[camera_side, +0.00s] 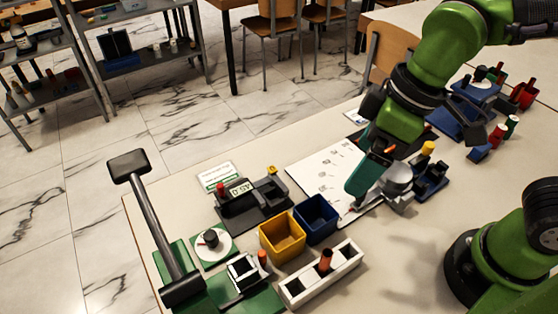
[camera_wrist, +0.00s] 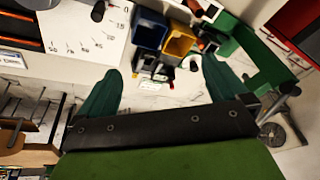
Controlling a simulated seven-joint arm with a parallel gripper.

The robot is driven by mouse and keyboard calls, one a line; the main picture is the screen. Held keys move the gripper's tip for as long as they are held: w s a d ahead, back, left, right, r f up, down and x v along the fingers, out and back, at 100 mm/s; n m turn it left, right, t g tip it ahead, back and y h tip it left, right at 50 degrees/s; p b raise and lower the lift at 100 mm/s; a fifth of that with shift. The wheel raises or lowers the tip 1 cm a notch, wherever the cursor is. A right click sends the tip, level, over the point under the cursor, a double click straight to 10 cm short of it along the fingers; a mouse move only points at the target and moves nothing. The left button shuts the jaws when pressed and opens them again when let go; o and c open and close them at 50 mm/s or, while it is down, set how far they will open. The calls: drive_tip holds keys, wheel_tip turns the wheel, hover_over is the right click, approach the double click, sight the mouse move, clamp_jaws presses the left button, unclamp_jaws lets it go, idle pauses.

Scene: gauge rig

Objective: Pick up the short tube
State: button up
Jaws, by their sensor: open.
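An orange-brown tube (camera_side: 326,260) stands upright in a white slotted block (camera_side: 346,272) at the front of the table. A shorter-looking orange cylinder (camera_side: 262,257) stands to its left, by a green fixture; I cannot tell for sure which is the short tube. In the wrist view, an orange tube (camera_wrist: 194,7) shows at the top edge, by the bins. My gripper (camera_side: 355,192) is over the white marked sheet, behind and right of the bins, apart from both tubes. Its teal fingers are spread with nothing between them in the wrist view (camera_wrist: 165,85).
A blue bin (camera_side: 316,218) and a yellow bin (camera_side: 282,236) stand between my gripper and the tubes. A grey gauge with a display (camera_side: 240,190) is behind them. A black-headed post (camera_side: 150,220) rises at left. A silver round device (camera_side: 398,180) is close right of my gripper.

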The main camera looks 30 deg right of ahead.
drive_tip(key=w+d+m+t, duration=0.1)
drive_tip(key=d+m+t, duration=0.1)
drive_tip(key=d+m, duration=0.4)
drive_tip(key=d+r, duration=0.1)
drive_tip(key=d, duration=0.1)
drive_tip(key=shift+w+d+m+t, duration=0.15)
drive_tip(key=shift+d+m+t, duration=0.15)
drive_tip(key=shift+m+t, duration=0.1)
drive_tip(key=d+m, duration=0.1)
drive_tip(key=d, duration=0.1)
drive_tip(key=d+m+t, duration=0.1)
drive_tip(key=d, duration=0.1)
drive_tip(key=d+r+m+t, duration=0.1)
drive_tip(key=d, duration=0.1)
drive_tip(key=shift+s+d+m, duration=0.2)
drive_tip(key=shift+s+m, duration=0.05)
drive_tip(key=shift+m, duration=0.15)
drive_tip(key=shift+c, duration=0.3)
drive_tip(key=shift+d+r+h, duration=0.15)
drive_tip(key=shift+d+h, duration=0.15)
drive_tip(key=shift+c, duration=1.3)
drive_tip(key=c, duration=0.6)
drive_tip(key=shift+c, duration=0.2)
drive_tip(key=n+g+y, duration=0.1)
drive_tip(key=n+g, duration=0.3)
drive_tip(key=n, duration=0.9)
approach(329, 253)
drive_tip(key=x, duration=1.2)
drive_tip(key=shift+a+f, duration=0.1)
drive_tip(key=shift+f, duration=0.1)
